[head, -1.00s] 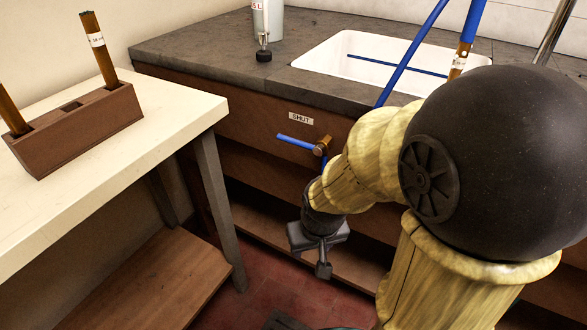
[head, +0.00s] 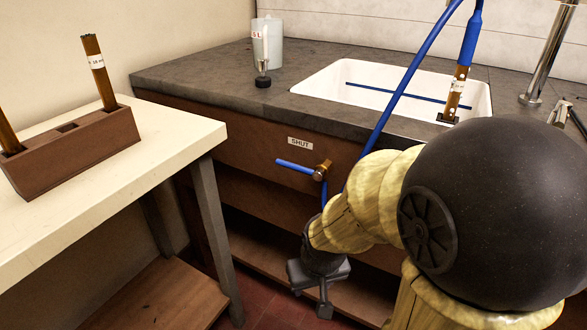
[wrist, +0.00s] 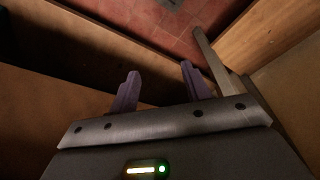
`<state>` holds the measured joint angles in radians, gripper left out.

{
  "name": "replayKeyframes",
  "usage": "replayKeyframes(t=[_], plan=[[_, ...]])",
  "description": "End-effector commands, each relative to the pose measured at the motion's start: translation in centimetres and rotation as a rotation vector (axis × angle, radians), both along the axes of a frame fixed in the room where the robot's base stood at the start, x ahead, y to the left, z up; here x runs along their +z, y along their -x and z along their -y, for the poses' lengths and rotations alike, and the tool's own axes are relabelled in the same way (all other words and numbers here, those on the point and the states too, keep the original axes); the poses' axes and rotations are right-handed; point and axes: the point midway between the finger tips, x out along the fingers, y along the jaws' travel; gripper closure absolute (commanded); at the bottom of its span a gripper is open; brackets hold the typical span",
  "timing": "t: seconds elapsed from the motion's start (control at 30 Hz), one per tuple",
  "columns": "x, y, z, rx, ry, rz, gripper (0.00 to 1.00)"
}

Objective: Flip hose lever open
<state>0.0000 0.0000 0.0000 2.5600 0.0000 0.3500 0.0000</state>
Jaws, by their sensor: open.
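The hose lever (head: 295,167) is a blue handle on a brass valve (head: 322,171) on the wooden cabinet front. It points left, just below a label reading SHUT (head: 300,142). A blue hose (head: 405,85) runs up behind my arm to a brass tube standing by the sink. My gripper (head: 318,304) hangs below the valve, apart from the lever. In the wrist view its two purple-grey fingers (wrist: 159,86) are spread with nothing between them. The lever does not show in the wrist view.
A white sink (head: 385,75) is set in the dark counter (head: 200,75). A cream table (head: 165,150) stands at left with a brown wooden block (head: 75,150) holding brass tubes. A grey table leg (head: 215,240) stands left of my gripper. A whitish jug (head: 268,42) stands on the counter.

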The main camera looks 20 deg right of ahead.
Motion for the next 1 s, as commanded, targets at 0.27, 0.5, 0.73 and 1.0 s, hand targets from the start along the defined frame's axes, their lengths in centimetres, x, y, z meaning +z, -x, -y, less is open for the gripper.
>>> replayKeyframes(t=[0.27, 0.5, 0.73, 1.0], plan=[[3.0, 0.0, 0.0, 0.000, 0.000, 0.000, 1.00], [7.7, 0.0, 0.0, 0.000, 0.000, 0.000, 1.00], [8.2, 0.0, 0.0, 0.000, 0.000, 0.000, 1.00], [8.0, 0.0, 0.0, 0.000, 0.000, 0.000, 1.00]])
